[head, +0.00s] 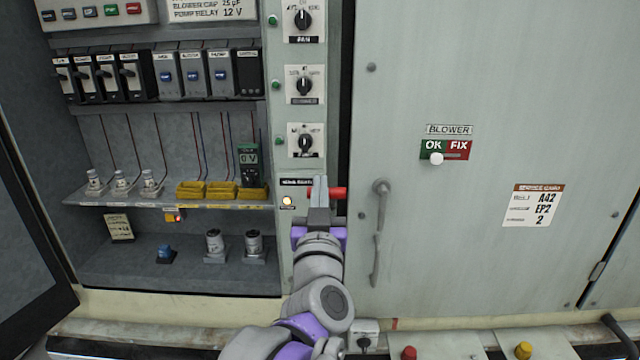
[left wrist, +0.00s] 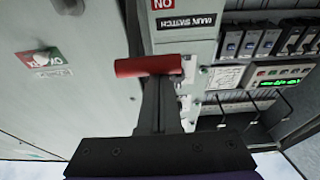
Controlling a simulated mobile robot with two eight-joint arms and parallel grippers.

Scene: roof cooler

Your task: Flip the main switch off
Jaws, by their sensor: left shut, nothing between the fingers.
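The main switch has a red handle (head: 338,193) that sticks out to the right on the narrow panel strip. The handle is also near the middle of the left wrist view (left wrist: 146,66), close to a label (left wrist: 187,22) reading MAIN SWITCH. My left gripper (head: 320,183) is shut and empty, with its fingertips pointing up in front of the switch and hiding part of it. In the left wrist view the closed fingers (left wrist: 156,88) end right at the handle; I cannot tell whether they touch it. My right gripper is not in view.
A lit lamp (head: 287,201) is left of the switch. Rotary knobs (head: 305,85) are above it. The closed door at right has a handle (head: 379,230) and a BLOWER OK/FIX tag (head: 458,149).

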